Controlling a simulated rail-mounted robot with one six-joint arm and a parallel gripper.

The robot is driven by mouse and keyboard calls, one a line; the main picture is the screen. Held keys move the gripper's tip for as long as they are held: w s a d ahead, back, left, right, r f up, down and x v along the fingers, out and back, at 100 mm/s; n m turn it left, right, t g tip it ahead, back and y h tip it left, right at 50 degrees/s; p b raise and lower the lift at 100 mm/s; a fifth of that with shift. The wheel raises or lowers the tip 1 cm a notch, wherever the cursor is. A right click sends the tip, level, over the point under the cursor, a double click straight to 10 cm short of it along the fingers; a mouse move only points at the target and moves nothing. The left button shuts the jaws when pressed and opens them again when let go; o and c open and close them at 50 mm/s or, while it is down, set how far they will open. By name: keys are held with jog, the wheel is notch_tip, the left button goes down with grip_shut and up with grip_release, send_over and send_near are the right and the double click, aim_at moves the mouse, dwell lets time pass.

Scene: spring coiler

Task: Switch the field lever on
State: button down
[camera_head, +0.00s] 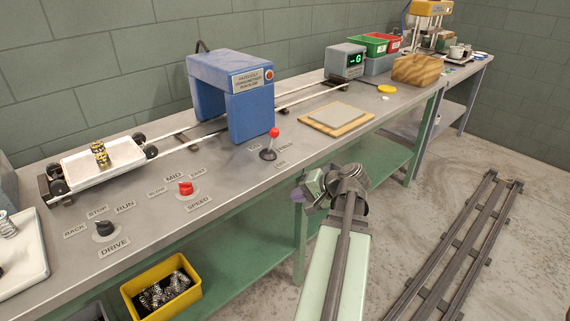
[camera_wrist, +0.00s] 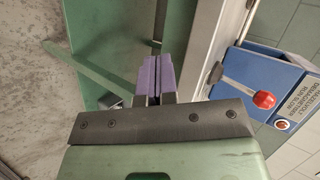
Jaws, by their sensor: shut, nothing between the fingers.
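The field lever (camera_head: 273,134) stands on the bench top in front of the blue arch, with a red ball on a thin shaft and a dark round base. Its shaft leans slightly toward the back right in the head view. Small labels lie around it; one seems to read OFF (camera_head: 280,163), the others are hard to read. In the wrist view the lever's red ball (camera_wrist: 264,100) is at the right. My gripper (camera_head: 298,195) is in front of the bench edge, to the lower right of the lever and apart from it. Its purple fingers (camera_wrist: 158,76) are closed together and empty.
The blue arch (camera_head: 252,112) spans rails behind the lever. A white cart (camera_head: 80,170) carries a coil at left. A red speed knob (camera_head: 186,188) and black drive knob (camera_head: 104,228) are left of the lever. A wooden board (camera_head: 318,123) lies right. Floor rails (camera_head: 455,250) run at right.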

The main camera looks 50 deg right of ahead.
aim_at(278, 134)
jog(key=s+d+m+t+h+b, duration=0.1)
jog(key=s+d+m+t+b, duration=0.15)
jog(key=d, duration=0.25)
notch_tip(278, 134, up, 9)
jog(key=d+t+p, duration=0.1)
jog(key=d+t, duration=0.1)
jog(key=t, duration=0.4)
jog(key=shift+s+d+m+h+p, duration=0.35)
jog(key=shift+s+m+h+p, duration=0.05)
jog(key=shift+m, duration=0.05)
jog(key=shift+r+t, duration=0.1)
jog(key=shift+t, duration=0.15)
jog(key=w, duration=0.4)
jog(key=w+r+p, duration=0.1)
jog(key=w, duration=0.4)
jog(key=w+a+r+p, duration=0.1)
jog(key=w, duration=0.4)
jog(key=shift+d+r+p, duration=0.1)
jog(key=shift+r+p, duration=0.1)
jog(key=shift+p, duration=0.1)
